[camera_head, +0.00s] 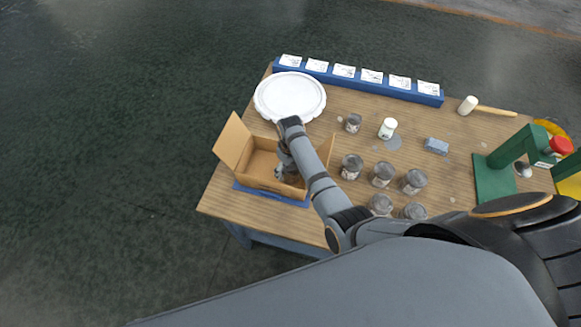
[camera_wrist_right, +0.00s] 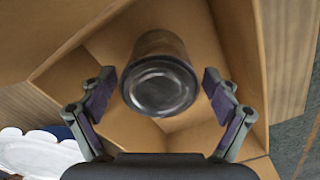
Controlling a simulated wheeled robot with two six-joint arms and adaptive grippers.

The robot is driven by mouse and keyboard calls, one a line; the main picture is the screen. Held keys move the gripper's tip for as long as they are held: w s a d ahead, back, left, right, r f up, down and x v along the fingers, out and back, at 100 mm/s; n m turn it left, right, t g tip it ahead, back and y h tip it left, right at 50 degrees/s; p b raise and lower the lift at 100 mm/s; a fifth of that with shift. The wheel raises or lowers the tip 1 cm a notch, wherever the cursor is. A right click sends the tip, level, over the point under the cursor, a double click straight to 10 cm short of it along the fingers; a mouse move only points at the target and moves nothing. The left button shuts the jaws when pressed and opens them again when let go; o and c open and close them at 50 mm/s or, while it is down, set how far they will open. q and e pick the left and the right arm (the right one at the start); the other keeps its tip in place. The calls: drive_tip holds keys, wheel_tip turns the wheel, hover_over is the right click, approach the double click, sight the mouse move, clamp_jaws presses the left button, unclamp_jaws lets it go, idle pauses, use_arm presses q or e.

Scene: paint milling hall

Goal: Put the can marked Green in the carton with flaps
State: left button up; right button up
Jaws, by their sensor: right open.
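The open carton with flaps (camera_head: 262,163) stands at the table's left front edge on a blue mat, one flap raised at its left. My right gripper (camera_head: 285,172) reaches down into it. In the right wrist view, a can (camera_wrist_right: 160,85) with a grey metal end is inside the carton. My right gripper (camera_wrist_right: 160,78) is open, its fingers on either side of the can with gaps visible. The can's label is not readable, so I cannot tell whether it is marked Green. My left gripper is not in view.
Several grey-lidded cans (camera_head: 382,174) stand right of the carton, with a white-lidded jar (camera_head: 388,128) behind. A green press (camera_head: 500,165) stands at right, a mallet (camera_head: 485,107) at back right.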

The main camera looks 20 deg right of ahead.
wheel_tip(320, 180, up, 7)
drive_tip(key=p, duration=0.5)
drive_tip(key=shift+f, duration=0.2)
wheel_tip(320, 180, up, 4)
drive_tip(key=shift+f+b, duration=0.2)
drive_tip(key=shift+b, duration=0.25)
drive_tip(key=shift+r, duration=0.4)
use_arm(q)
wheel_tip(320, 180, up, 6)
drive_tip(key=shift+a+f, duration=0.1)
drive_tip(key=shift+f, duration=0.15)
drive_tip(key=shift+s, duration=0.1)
